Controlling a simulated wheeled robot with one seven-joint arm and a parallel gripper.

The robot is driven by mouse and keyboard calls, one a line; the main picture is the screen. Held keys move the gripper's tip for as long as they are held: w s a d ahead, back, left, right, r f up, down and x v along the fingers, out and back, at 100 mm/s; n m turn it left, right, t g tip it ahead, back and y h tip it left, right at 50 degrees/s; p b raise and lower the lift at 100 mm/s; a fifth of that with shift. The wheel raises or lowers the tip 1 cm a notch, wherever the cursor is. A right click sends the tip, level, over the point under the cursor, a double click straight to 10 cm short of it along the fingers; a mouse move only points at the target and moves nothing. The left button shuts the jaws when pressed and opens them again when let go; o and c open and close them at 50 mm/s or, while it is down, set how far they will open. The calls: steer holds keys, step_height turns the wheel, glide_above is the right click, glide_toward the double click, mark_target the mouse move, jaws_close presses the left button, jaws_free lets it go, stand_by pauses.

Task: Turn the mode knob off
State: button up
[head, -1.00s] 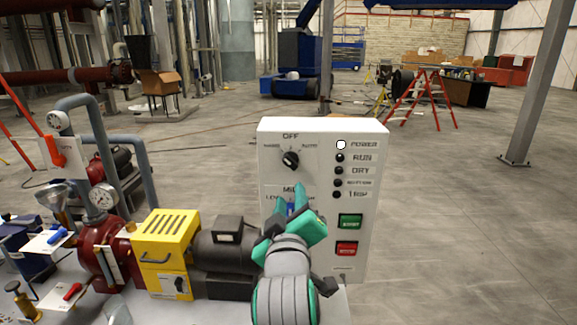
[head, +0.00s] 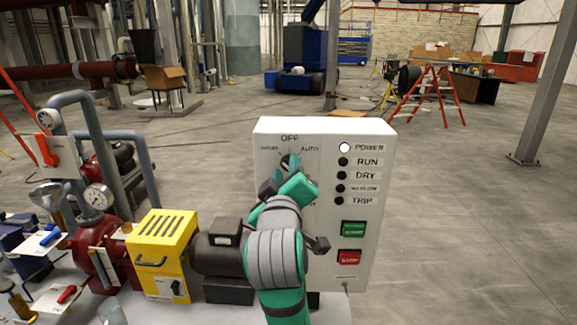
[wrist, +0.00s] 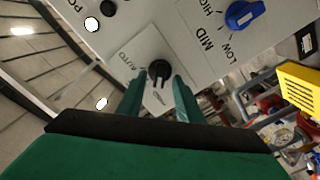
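The mode knob (head: 286,160) is a small black knob high on the white control panel (head: 268,133), under the printed OFF, with HAND to its left and AUTO to its right. In the head view my gripper (head: 291,182) covers its lower part. In the wrist view the knob (wrist: 158,72) shows in the gap between my two green fingers (wrist: 159,87), which are apart. The fingertips are close to the knob; I cannot tell whether they touch it. Its present setting is hard to read.
A blue knob (wrist: 243,14) marked LOW, MID, HIGH is beside the mode knob. The panel also has a lit white POWER lamp (head: 344,147), several dark lamps, a green button (head: 353,229) and a red button (head: 349,257). A yellow-cased motor unit (head: 160,252) stands to the left.

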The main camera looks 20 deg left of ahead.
steer(key=shift+w+a, duration=0.1)
steer(key=shift+w, duration=0.3)
jaws_close()
steer(key=shift+w+d+m, duration=0.1)
steer(key=shift+d+m, duration=0.05)
steer(key=shift+m, duration=2.05)
steer(key=shift+d+m, duration=0.1)
steer(key=shift+m, duration=2.1)
